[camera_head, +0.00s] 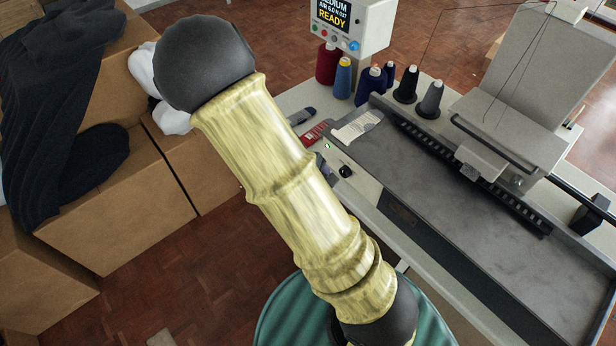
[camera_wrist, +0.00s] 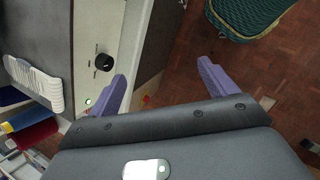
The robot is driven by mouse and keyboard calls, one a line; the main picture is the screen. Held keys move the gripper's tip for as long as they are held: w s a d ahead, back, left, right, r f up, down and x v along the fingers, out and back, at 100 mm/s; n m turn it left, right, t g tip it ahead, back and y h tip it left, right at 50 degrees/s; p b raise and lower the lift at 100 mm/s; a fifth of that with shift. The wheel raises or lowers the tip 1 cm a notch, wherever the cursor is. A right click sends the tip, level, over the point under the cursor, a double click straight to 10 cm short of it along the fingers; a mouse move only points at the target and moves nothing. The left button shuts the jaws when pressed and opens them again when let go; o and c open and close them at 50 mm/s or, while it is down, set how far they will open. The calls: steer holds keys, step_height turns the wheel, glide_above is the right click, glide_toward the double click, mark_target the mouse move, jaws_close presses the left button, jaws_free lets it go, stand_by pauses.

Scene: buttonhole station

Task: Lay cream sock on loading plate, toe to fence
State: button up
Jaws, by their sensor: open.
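My gripper (camera_wrist: 165,88) is open in the wrist view, its two purple fingers wide apart with nothing between them. It is beside the machine's front panel, partly over the floor. A whitish ribbed piece (camera_head: 357,127) lies at the bed's left end and shows in the wrist view (camera_wrist: 35,85). I cannot tell whether it is the cream sock. No other sock is clearly identifiable.
Thread cones (camera_head: 405,86) and a display box (camera_head: 350,25) stand behind the bed's left end. Cardboard boxes (camera_head: 120,205) with dark cloth (camera_head: 50,110) and white cloth (camera_head: 170,118) are at left. A black knob (camera_wrist: 104,62) juts from the panel.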

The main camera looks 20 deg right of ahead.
steer(key=s+a+r+m+t+y, duration=0.1)
steer(key=s+a+r+m+y, duration=0.1)
steer(key=r+m, duration=0.2)
steer(key=s+a+r+m+t+y, duration=0.2)
steer(key=r+m, duration=0.3)
steer(key=r, duration=0.3)
steer(key=shift+s+a+r+m+y, duration=0.15)
steer(key=shift+a+r+m+y, duration=0.15)
steer(key=shift+a+r+y, duration=0.1)
steer(key=shift+r+p, duration=0.65)
